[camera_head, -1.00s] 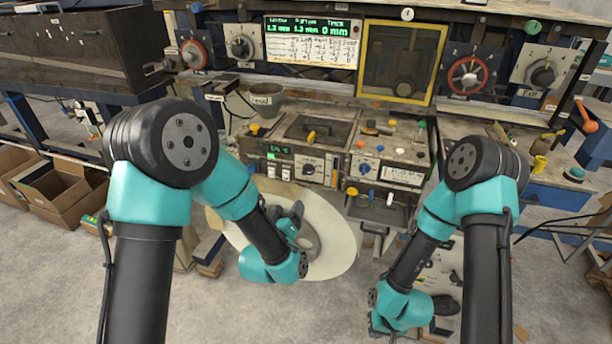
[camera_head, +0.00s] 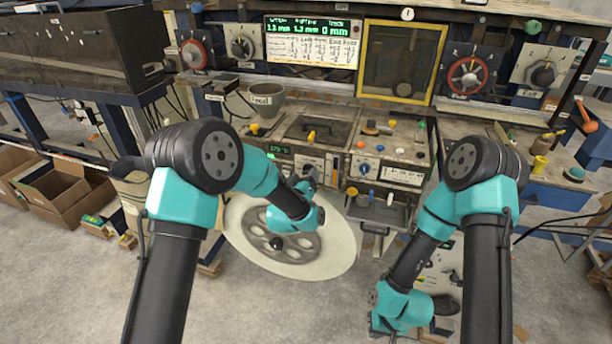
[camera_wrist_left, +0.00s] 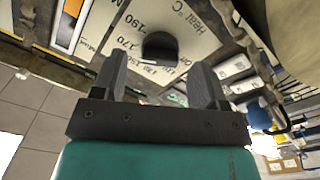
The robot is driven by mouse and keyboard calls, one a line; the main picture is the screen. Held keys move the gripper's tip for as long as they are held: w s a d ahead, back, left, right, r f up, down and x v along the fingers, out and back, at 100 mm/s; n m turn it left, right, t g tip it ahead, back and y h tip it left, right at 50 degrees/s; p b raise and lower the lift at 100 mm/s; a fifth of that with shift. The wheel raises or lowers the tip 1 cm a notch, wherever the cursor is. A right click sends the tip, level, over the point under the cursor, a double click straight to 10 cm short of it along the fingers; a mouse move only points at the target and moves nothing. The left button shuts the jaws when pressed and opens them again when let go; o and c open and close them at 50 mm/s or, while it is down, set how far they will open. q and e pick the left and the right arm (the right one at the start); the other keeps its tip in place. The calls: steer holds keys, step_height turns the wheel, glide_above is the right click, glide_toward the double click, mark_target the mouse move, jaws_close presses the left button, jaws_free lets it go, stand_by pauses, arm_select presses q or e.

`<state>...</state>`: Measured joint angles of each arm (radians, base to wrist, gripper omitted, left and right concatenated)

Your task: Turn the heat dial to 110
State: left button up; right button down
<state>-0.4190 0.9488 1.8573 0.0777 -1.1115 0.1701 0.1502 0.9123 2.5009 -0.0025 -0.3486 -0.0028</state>
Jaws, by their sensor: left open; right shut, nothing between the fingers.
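The heat dial (camera_wrist_left: 160,46) is a dark knob on a pale plate (camera_wrist_left: 118,38) marked "Heat °C" with 190 and 170 readable, in the left wrist view. The knob lies just beyond and between the fingertips of my left gripper (camera_wrist_left: 163,75). The fingers stand apart with nothing held. In the head view, my left gripper (camera_head: 308,180) is at the front of the left control panel (camera_head: 309,164) and partly covers it. The knob's setting is not clear. My right gripper (camera_head: 444,304) is low at the right, shut and empty, away from the dial.
A large pale reel (camera_head: 335,245) sits below my left arm. A second panel (camera_head: 385,172) with coloured knobs is to the right of the dial panel. A grey pot (camera_head: 264,99) stands behind. A small dark tray (camera_head: 378,210) juts out at the front.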

arm_select(q)
steer(key=shift+w+d, duration=0.25)
steer(key=shift+w, duration=0.45)
steer(key=shift+c, duration=0.2)
steer(key=c, duration=0.9)
